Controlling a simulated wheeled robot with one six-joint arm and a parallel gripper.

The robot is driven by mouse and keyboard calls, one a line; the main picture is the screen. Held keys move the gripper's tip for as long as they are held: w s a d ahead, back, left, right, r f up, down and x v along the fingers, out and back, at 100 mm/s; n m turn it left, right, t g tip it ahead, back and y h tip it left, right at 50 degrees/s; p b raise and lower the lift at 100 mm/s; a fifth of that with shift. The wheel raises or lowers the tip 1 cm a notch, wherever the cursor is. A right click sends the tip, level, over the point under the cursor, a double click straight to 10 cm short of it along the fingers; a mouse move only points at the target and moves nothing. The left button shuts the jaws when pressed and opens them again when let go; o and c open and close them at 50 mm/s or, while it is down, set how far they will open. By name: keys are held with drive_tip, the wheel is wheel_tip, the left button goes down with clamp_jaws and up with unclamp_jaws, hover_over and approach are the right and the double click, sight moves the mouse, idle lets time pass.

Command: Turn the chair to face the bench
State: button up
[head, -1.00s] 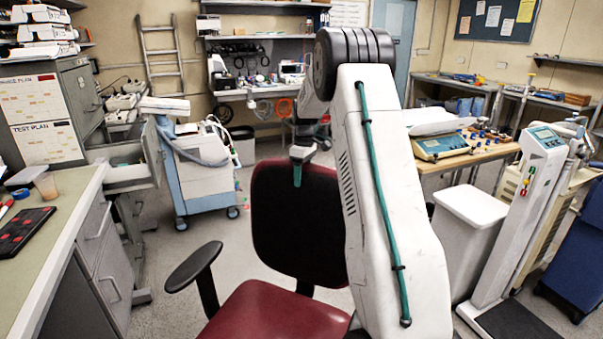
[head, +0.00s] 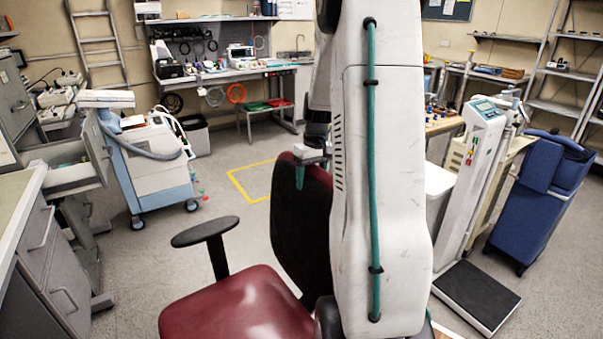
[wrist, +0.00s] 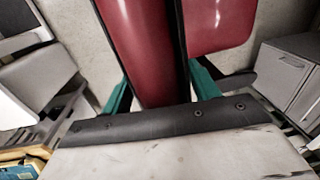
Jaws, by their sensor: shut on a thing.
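The chair has a dark red seat (head: 235,308), a black-shelled backrest (head: 293,232) with dark red padding, and a black armrest (head: 205,231). It stands at the lower middle of the head view, its seat reaching left of the backrest. My gripper (wrist: 160,90) is shut on the top of the backrest, a green finger on each side. One green fingertip shows in the head view on the backrest's upper edge. My arm hides the chair's right part. A counter-topped bench (head: 22,195) with grey drawers stands at the left; another bench (head: 225,75) is at the back wall.
A blue-and-white cart (head: 155,165) stands beside an open drawer (head: 70,178) at the left. A column scale (head: 470,180) with a dark platform (head: 476,297) and a blue covered cart (head: 540,195) stand at the right. Floor with yellow marking (head: 238,185) is clear behind the chair.

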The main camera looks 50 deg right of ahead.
drive_tip(key=shift+s+a, duration=0.1)
drive_tip(key=shift+s, duration=0.45)
drive_tip(key=o, duration=1.4)
drive_tip(key=shift+s+d+r, duration=0.1)
drive_tip(key=shift+d+r, duration=0.1)
drive_tip(key=shift+r, duration=1.8)
drive_tip(key=shift+s+d+r, duration=0.1)
drive_tip(key=shift+d+r, duration=0.05)
drive_tip(key=shift+r, duration=1.8)
drive_tip(key=shift+w, duration=0.1)
